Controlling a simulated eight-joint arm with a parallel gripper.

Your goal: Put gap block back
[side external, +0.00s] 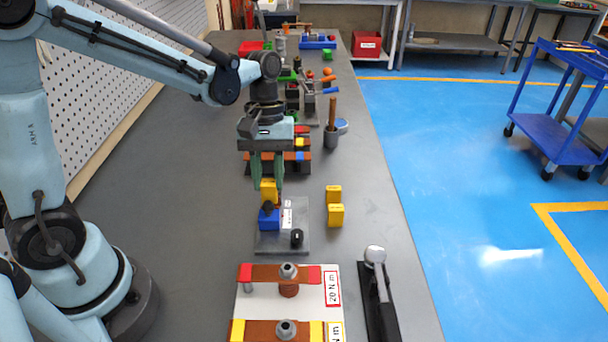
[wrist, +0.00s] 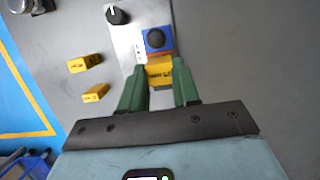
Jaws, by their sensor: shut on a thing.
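My gripper (side external: 267,178) points down over the bending fixture, a grey plate (side external: 272,242) on the bench. Its green fingers are shut on a yellow gap block (side external: 268,190). In the wrist view the block (wrist: 159,72) sits between the fingertips (wrist: 159,85), right beside the blue block with a dark round knob (wrist: 155,39). In the side view the held block appears just behind and above the blue block (side external: 268,219); I cannot tell whether it touches the plate. Two other yellow blocks (side external: 334,194) (side external: 336,215) stand on the bench right of the plate.
A black knob (side external: 297,238) sits on the plate's front right. In front is a white board (side external: 258,304) with copper bars and bolts, beside a black-based lever tool (side external: 377,290). Behind are busbar stacks (side external: 300,160) and a grey cup (side external: 331,137). The bench left of the plate is clear.

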